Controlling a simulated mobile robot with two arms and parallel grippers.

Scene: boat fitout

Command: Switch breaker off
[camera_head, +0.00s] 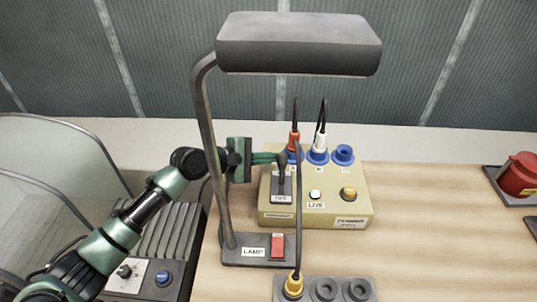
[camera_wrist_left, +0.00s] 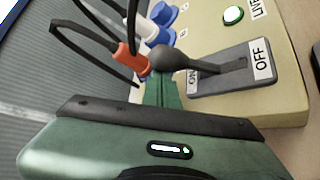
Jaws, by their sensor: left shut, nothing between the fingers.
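The tan power box (camera_head: 340,208) stands on the wooden bench, with a dark breaker plate (camera_wrist_left: 220,85) on its left part. The black breaker lever (camera_wrist_left: 172,58) has a round knob and leans over the ON label, away from the OFF label (camera_wrist_left: 262,58). In the head view the lever (camera_head: 283,165) stands at the plate's far end. My left gripper (camera_head: 274,157) is shut and empty, its green fingertips (camera_wrist_left: 162,85) right beside the knob; whether they touch it I cannot tell. My right gripper is out of view.
A grey desk lamp (camera_head: 298,45) arches over the box, its post left of it. Orange and white plugs (camera_head: 319,140) with black cables stand in blue sockets behind the lever. A yellow plug (camera_head: 293,285) is in front. A red object (camera_head: 518,174) is at right; the bench between is clear.

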